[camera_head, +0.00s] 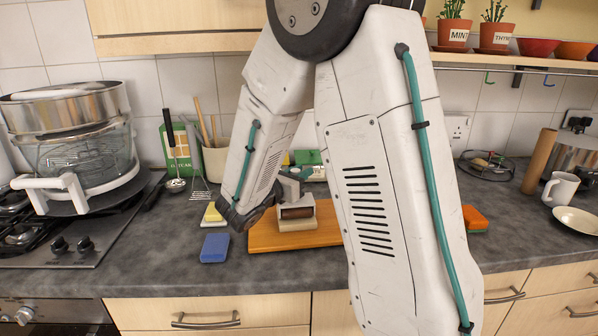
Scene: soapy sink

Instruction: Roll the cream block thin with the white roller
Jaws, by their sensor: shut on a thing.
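My gripper (291,188) is at the middle of the picture, low over the orange-brown board (265,239). It is shut on the white roller (306,201), a pale piece with a brown band on its front side. The cream block (298,225) lies on the board directly under the roller. The roller looks to be on or just above the block; I cannot tell if they touch. My wrist and forearm hide part of the gripper and the board's right part.
A blue sponge (215,248) and a yellow-white wedge (212,214) lie left of the board. An orange-green sponge (475,219) lies to the right. A hob with a steamer (78,150) stands left; a mug (561,189) and plate (577,220) stand right. The front counter is clear.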

